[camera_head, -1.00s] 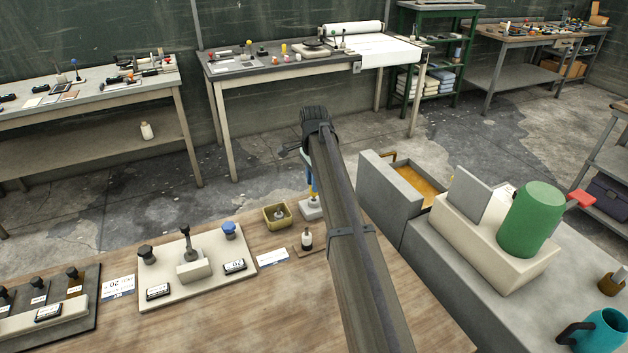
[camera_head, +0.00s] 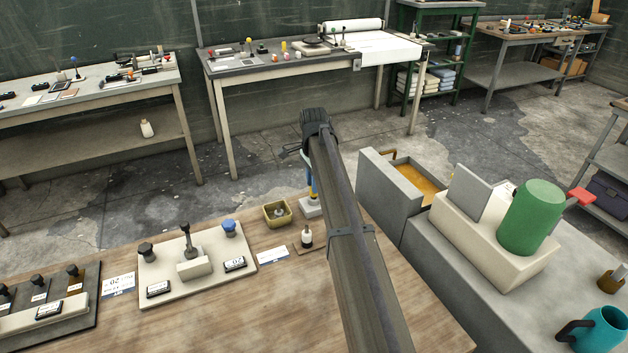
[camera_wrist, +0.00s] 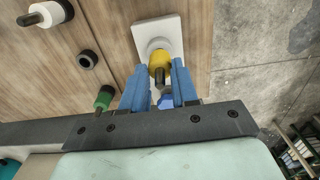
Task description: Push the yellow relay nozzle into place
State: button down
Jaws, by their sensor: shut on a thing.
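The yellow relay nozzle (camera_wrist: 160,58) stands at a pale square base (camera_wrist: 147,24) in the wrist view, with a dark pin and a blue part showing near it. My gripper (camera_wrist: 159,86) has its two blue fingers on either side of the nozzle and is shut on it. In the head view, my gripper (camera_head: 309,181) is low over the far edge of the wooden bench, partly hidden by my arm. A bit of yellow nozzle (camera_head: 314,194) shows just above the pale base (camera_head: 308,208). Whether the nozzle is fully seated cannot be told.
An olive tray (camera_head: 268,223) and a white-and-black fitting (camera_head: 307,239) stand left of my arm. A cream board (camera_head: 150,268) with knobs lies further left. A grey drawer unit (camera_head: 420,245) stands to the right. In the wrist view, a green-topped piece (camera_wrist: 104,97) sits close beside the left finger.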

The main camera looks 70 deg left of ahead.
jog(key=shift+f, duration=0.5)
jog(key=c, duration=0.8)
grip_release()
jog(key=shift+r, duration=0.1)
notch_tip(320, 180, up, 14)
jog(key=shift+f, duration=0.2)
notch_tip(320, 180, down, 14)
jog(key=shift+r, duration=0.2)
dwell(0.6)
jog(key=shift+r, duration=0.2)
